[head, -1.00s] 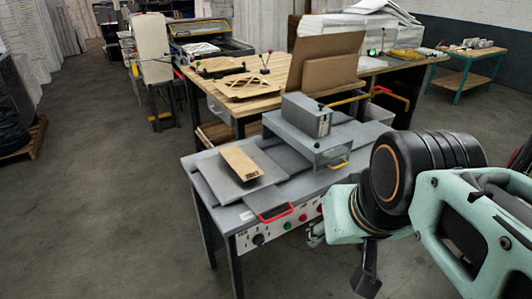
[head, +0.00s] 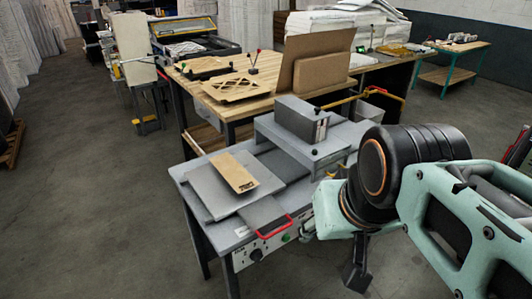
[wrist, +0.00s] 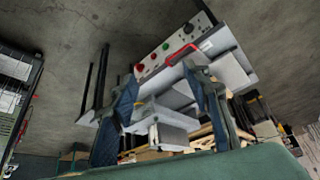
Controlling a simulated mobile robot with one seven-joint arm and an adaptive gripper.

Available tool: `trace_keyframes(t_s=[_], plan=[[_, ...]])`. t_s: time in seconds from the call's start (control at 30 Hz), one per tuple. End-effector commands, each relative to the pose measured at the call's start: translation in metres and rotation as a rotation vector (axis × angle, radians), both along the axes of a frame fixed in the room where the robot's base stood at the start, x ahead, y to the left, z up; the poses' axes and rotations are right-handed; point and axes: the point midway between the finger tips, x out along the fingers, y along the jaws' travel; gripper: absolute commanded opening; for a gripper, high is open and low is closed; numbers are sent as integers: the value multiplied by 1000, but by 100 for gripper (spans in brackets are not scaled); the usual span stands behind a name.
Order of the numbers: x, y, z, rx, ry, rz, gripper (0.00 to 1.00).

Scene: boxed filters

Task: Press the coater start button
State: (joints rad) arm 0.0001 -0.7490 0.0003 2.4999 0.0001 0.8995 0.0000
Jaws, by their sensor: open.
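The coater is a grey table machine (head: 190,180) with a white control panel on its front edge. In the head view the panel shows a black knob (head: 256,255) and a green button (head: 286,238); my arm hides the panel's right part. In the wrist view the machine appears upside down, with the green button (wrist: 165,46), two red buttons (wrist: 146,63) and the black knob (wrist: 187,28) on the panel. My gripper (wrist: 160,76) is open and empty, its two blue-black fingers apart. The panel shows beyond the fingertips, and no contact is visible.
A flat brown box (head: 234,172) lies on the machine's left plate, behind a red handle (head: 276,228). A wooden workbench (head: 215,90) with cardboard stands behind. The floor at left (head: 90,200) is clear.

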Motion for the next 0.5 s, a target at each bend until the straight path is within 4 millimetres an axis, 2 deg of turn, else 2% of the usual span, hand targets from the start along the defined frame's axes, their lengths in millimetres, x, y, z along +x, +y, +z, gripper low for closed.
trace_keyframes(t_s=[0.13, 0.5], plan=[[0, 0, 0, 0, -1, 0, 44], [0, 0, 0, 0, 0, 0, 3]])
